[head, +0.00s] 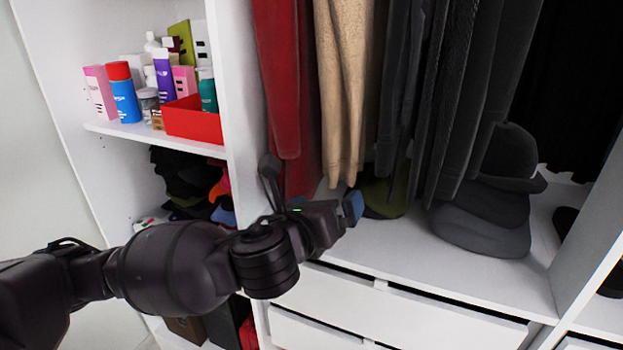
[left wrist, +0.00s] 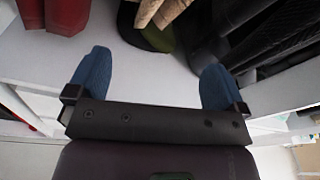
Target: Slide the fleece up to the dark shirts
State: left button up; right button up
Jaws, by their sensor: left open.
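A tan soft garment (head: 343,75), which looks like the fleece, hangs between red garments (head: 280,80) on its left and a row of dark shirts (head: 455,95) on its right. A gap shows between the tan garment and the darkest shirts. My left gripper (head: 350,207) is just in front of the lower hems, below the tan garment. In the left wrist view its blue fingers (left wrist: 154,72) are wide apart with nothing between them. The tan hem (left wrist: 162,12) shows beyond the fingers, apart from them. The hangers and rail are out of view. My right gripper is not in view.
A green cap (head: 384,196) and stacked dark hats (head: 490,215) sit on the wardrobe floor under the clothes. A white divider (head: 235,90) stands left, with bottles and a red tray (head: 192,120) beyond it. White drawers (head: 350,300) are below.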

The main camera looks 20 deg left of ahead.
aim_at(339, 151)
pick_arm(q)
notch_tip(339, 151, up, 5)
jog(key=a+m+t+y, duration=0.1)
jog(key=a+m+t, duration=0.1)
jog(key=m, duration=0.2)
jog(key=w, duration=1)
jog(key=shift+d+r, duration=0.15)
jog(key=shift+d, duration=0.2)
jog(key=c, duration=1.4)
